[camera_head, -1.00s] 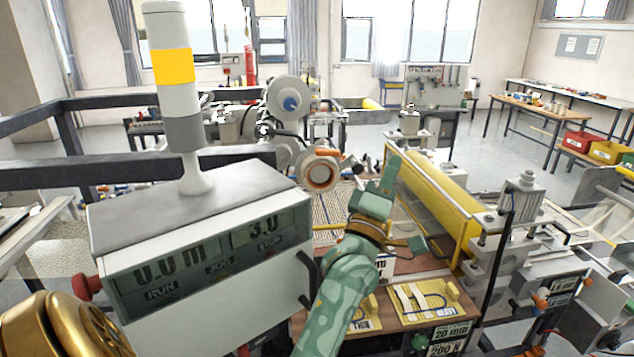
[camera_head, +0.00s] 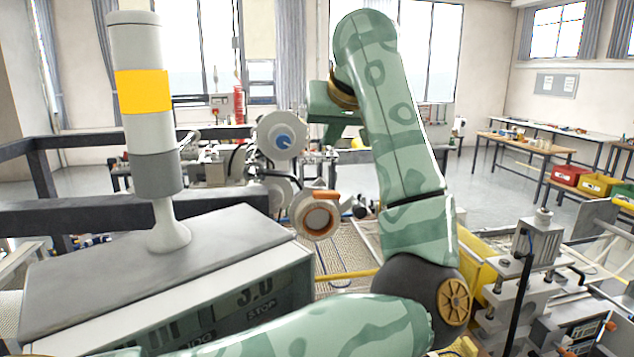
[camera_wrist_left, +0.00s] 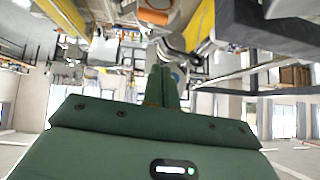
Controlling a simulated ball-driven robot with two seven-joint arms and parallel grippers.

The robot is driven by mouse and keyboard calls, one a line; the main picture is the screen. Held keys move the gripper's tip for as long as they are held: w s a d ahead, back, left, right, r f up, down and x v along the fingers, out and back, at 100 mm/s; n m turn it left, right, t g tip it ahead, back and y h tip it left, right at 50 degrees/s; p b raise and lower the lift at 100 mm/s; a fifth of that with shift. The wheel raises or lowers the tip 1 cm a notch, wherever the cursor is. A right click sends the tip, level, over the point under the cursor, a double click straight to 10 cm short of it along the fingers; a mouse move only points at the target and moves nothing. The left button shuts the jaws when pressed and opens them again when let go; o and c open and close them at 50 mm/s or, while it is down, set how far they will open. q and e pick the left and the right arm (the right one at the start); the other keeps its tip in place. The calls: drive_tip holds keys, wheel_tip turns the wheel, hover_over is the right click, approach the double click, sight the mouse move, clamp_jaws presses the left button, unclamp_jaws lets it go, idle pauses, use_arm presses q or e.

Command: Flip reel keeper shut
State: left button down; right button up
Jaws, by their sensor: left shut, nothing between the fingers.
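The reel (camera_head: 316,219), with a brown core and white rim, is mounted at the middle of the machine. An orange piece (camera_head: 322,195), likely its keeper, lies across its upper edge; whether it is latched I cannot tell. My green left gripper (camera_head: 328,132) is above and slightly beyond the reel in the picture, apart from it, and partly hidden by its own arm. In the left wrist view its two fingers (camera_wrist_left: 162,80) are together and empty. There, an orange-and-white round part (camera_wrist_left: 154,14), likely the reel, shows at the top edge. My right gripper is out of view.
A grey control box (camera_head: 170,275) with a light tower (camera_head: 146,100) stands on the left. A larger white roll (camera_head: 281,136) with a blue hub is behind the reel. Yellow guarding and a metal press unit (camera_head: 525,260) are on the right.

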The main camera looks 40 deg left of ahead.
use_arm(q)
drive_tip(key=p, duration=0.3)
approach(313, 189)
drive_tip(key=w+a, duration=0.2)
drive_tip(key=f, duration=0.1)
drive_tip(key=f+p, duration=0.1)
drive_tip(key=f, duration=0.2)
drive_tip(key=shift+a, duration=0.35)
drive_tip(key=shift+a, duration=0.1)
